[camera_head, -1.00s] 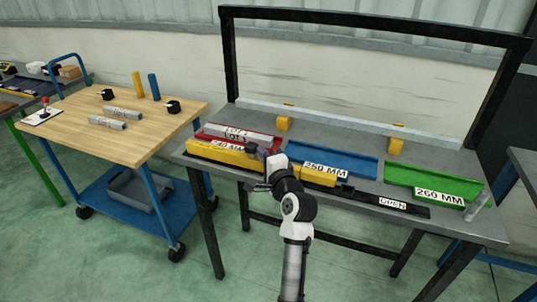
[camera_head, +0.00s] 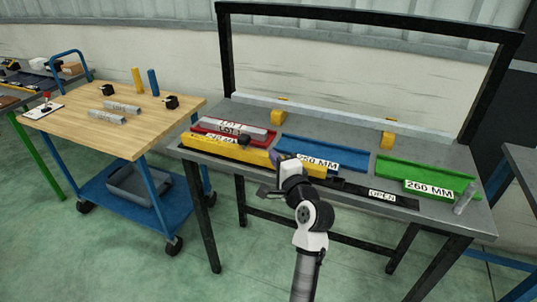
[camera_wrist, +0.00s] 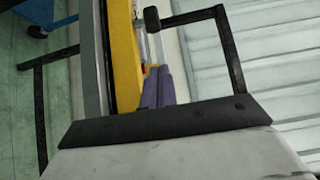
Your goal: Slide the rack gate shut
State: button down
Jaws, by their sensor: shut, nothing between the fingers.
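The rack gate (camera_head: 205,148) is a long yellow bar on a black rail (camera_head: 350,190) along the front of the grey table. It stands before the red tray and the left part of the blue tray. The rail's bare right part carries a label reading OPEN (camera_head: 382,196). A black knob (camera_head: 245,139) stands on the gate; the wrist view also shows the knob (camera_wrist: 152,18) and yellow bar (camera_wrist: 125,60). My gripper (camera_head: 277,156) is just right of the knob, close over the bar. Its purple fingers (camera_wrist: 158,72) are together and empty, apart from the knob. Contact with the bar is unclear.
Behind the rail are a red tray (camera_head: 203,127) with grey bars, a blue tray (camera_head: 345,149) and a green tray (camera_head: 425,172). A wooden-topped cart (camera_head: 80,130) is left.

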jog(key=shift+b+v, duration=0.55)
jog(key=shift+v, duration=2.2)
jog(key=shift+a, duration=0.1)
